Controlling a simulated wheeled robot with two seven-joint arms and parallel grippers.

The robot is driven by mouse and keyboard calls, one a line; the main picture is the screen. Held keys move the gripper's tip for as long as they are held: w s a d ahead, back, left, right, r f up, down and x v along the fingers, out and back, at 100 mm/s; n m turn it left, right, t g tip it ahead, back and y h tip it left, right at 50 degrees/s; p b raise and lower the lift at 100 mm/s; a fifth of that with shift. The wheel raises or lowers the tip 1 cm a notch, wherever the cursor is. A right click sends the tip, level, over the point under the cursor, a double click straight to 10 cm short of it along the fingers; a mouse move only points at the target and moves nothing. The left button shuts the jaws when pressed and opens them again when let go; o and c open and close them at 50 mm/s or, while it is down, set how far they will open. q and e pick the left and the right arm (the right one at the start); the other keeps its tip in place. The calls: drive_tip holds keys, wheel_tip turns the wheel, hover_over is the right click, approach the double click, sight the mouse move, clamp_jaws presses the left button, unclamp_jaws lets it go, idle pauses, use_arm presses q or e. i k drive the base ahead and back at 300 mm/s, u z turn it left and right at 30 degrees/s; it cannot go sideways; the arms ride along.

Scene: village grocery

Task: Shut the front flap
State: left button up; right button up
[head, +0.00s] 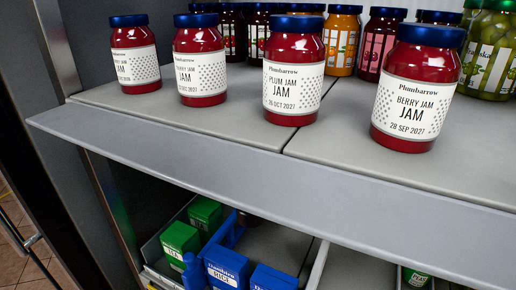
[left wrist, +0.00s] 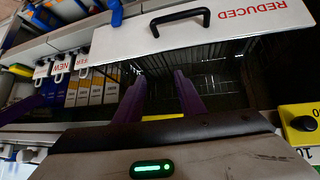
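In the left wrist view a white flap (left wrist: 130,44) with a black bar handle (left wrist: 180,20) and the upside-down word REDUCED in red spans the top. It borders a dark slatted space (left wrist: 225,75), which shows uncovered. My left gripper (left wrist: 180,75) has two purple fingers, spread apart with nothing visible between them. Its fingertips point toward the dark space and are apart from the handle in the picture. How far the flap is swung is hard to tell. My right gripper is in neither view, and the flap is not in the head view.
The head view shows a grey shelf (head: 240,160) with several blue-lidded jam jars (head: 295,75) near its front edge. Blue boxes (head: 226,268) and green boxes (head: 180,243) stand below. In the left wrist view, boxes with hang tags (left wrist: 84,88) are left and a yellow block (left wrist: 300,122) is right.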

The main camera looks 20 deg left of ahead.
sight(472, 246)
drive_tip(key=k, duration=1.3)
drive_tip(key=u, duration=0.3)
drive_tip(key=i, duration=0.75)
drive_tip(key=u, duration=0.15)
